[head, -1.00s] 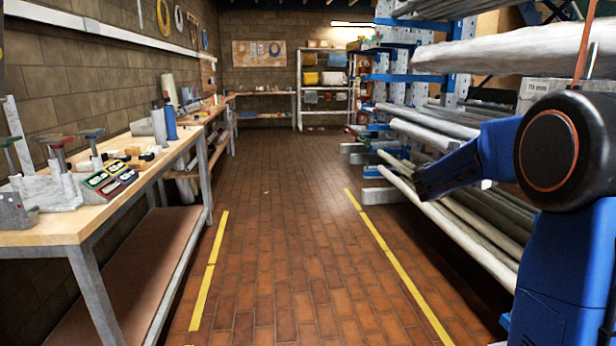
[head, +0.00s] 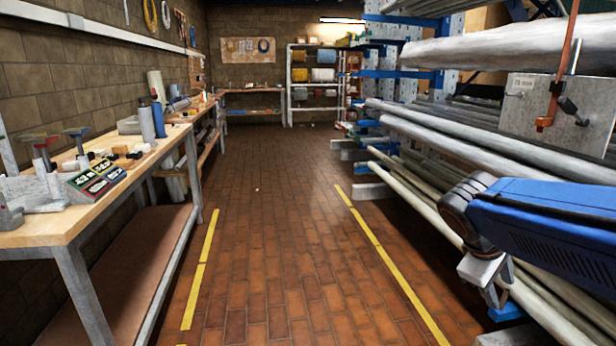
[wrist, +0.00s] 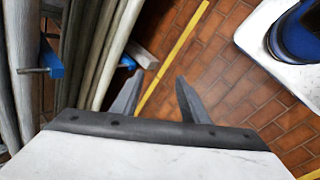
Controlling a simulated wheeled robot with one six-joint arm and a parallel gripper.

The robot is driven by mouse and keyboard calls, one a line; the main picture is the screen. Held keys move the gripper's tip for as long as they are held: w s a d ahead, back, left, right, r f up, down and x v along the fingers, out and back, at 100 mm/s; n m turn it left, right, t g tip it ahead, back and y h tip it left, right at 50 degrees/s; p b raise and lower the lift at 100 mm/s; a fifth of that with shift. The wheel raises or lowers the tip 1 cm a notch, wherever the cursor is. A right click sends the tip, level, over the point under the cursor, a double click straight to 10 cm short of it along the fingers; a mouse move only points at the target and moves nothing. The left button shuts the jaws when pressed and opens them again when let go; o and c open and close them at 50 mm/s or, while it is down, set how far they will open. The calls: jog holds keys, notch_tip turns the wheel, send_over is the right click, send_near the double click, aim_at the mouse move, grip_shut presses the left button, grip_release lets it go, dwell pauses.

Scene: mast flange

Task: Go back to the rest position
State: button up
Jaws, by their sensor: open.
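My gripper (head: 494,296) hangs low at the right in the head view, below the dark joint of my blue arm, with its fingers pointing down. In the wrist view my gripper (wrist: 157,98) shows two grey fingers spread apart, with only floor and rack visible between and beyond them. It holds nothing. The fingertips are small and partly unclear in the head view.
A rack of long pipes (head: 440,125) fills the right side, close beside my arm. A plate (head: 530,110) with a copper-coloured rod hangs there. A workbench (head: 60,225) with tools runs along the left. The brick floor (head: 270,240) between yellow lines is clear.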

jog(key=s+a+f+m+t+y, duration=0.1)
jog(key=s+a+f+m+y, duration=0.1)
jog(key=a, duration=0.5)
jog(key=s+a+f+m+t+y, duration=0.2)
jog(key=s+a+f+m+y, duration=0.1)
jog(key=a, duration=0.4)
jog(key=shift+s+a+f+y, duration=0.4)
jog(key=shift+s+y, duration=0.4)
jog(key=shift+s, duration=0.35)
